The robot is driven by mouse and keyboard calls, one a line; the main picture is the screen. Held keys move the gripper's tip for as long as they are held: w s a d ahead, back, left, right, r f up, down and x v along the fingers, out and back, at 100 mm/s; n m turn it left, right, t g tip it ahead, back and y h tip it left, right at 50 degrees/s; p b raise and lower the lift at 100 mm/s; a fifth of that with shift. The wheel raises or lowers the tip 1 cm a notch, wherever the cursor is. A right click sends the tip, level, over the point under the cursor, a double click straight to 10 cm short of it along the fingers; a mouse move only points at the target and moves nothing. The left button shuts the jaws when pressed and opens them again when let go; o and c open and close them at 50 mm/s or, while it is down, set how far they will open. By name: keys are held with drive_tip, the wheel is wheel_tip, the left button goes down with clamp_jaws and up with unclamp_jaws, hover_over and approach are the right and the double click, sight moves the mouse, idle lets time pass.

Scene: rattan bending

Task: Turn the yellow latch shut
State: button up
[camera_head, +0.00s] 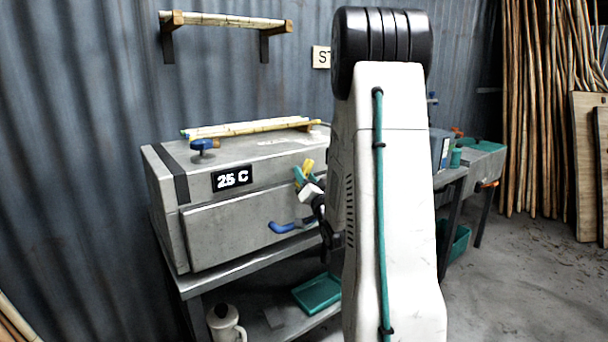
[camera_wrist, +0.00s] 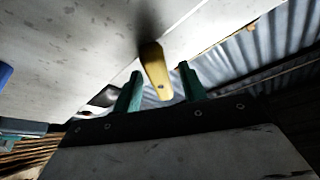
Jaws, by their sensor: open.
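The yellow latch (camera_head: 308,165) is on the front of the grey metal box (camera_head: 164,190), near the right end of its door (camera_head: 230,232). In the head view the latch sticks up, tilted to the right. My gripper (camera_head: 305,174) is at the latch with its green fingers apart. In the wrist view the yellow latch (camera_wrist: 154,68) lies between the two open green fingertips of my gripper (camera_wrist: 160,70). A small gap shows on each side, and I cannot tell if either finger touches it. My arm hides the box's right end in the head view.
A blue handle (camera_head: 283,227) sticks out from the door, left of my gripper. The box bears a "25 C" display (camera_head: 232,179), a blue knob (camera_head: 204,145) and poles on top (camera_head: 250,128). A green tray (camera_head: 318,292) lies on the shelf below. Open floor is at right.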

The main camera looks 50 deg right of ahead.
drive_tip(key=shift+x, duration=0.9)
clamp_jaws()
drive_tip(key=shift+n, duration=0.5)
drive_tip(key=shift+n+t+y, duration=0.5)
drive_tip(key=shift+n+y, duration=0.45)
drive_tip(key=shift+n, duration=1)
drive_tip(key=shift+n+t+y, duration=0.5)
drive_tip(key=shift+n+y, duration=0.45)
drive_tip(key=shift+n, duration=1)
unclamp_jaws()
